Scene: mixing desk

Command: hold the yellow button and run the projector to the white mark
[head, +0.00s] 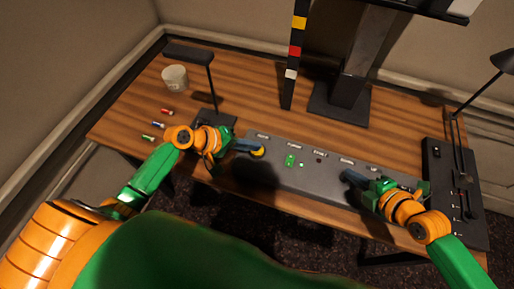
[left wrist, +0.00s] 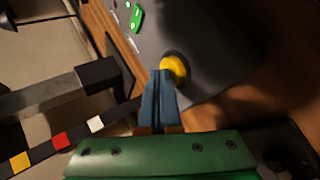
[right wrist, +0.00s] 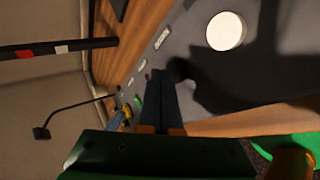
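The yellow button (head: 258,152) is on the left end of the grey console (head: 310,178); it also shows in the left wrist view (left wrist: 175,68). My left gripper (head: 240,146) is shut and empty, its tips right beside the button; I cannot tell whether they touch it. My right gripper (head: 348,177) is shut and empty over the console's right part. In the right wrist view a dark round shape (right wrist: 180,69) lies at its tips, and a large white disc (right wrist: 225,31) lies beyond. The white mark (head: 291,74) is low on an upright striped strip. I cannot clearly identify the projector.
A dark column (head: 358,60) stands behind the console. A black panel (head: 452,190) with a lamp is at right. A white cup (head: 174,78), small coloured cylinders (head: 158,125) and another lamp (head: 190,54) are at left.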

